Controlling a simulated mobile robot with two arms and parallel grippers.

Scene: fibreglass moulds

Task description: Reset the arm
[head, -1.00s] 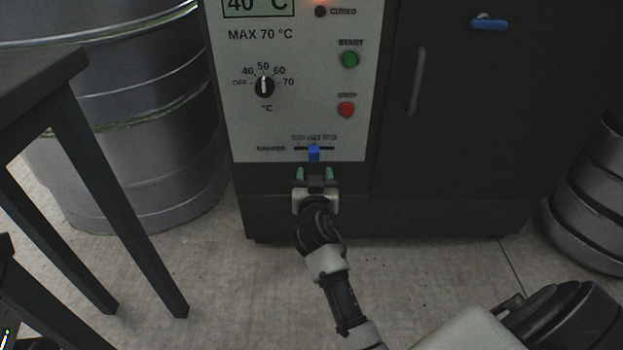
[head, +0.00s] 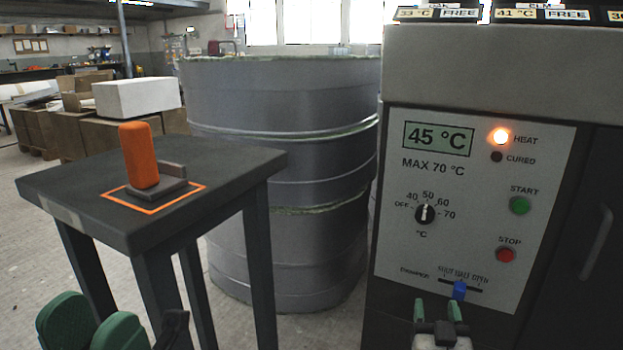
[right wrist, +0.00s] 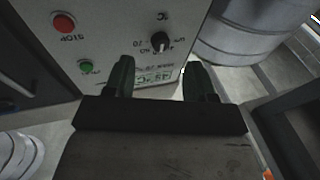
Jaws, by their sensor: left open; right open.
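My right gripper (head: 437,308) is open and empty, just below the blue damper slider (head: 459,290) in the head view; I see no contact. Its two green fingers (right wrist: 158,80) are spread in front of the control panel in the right wrist view. My left gripper (head: 90,325) is open and empty at the bottom left, partly cut off by the frame edge. The control panel (head: 398,250) shows 45 °C and a lit HEAT lamp (head: 501,136); the CURED lamp is dark. The dial (head: 424,213) points near 50. The damper slider is near mid-track.
A dark stand (head: 70,188) with an orange-handled object (head: 140,155) in an orange outline stands above and behind my left gripper. A large grey drum-like mould (head: 290,160) stands behind. Green START (head: 519,205) and red STOP (head: 506,255) buttons sit on the panel's right.

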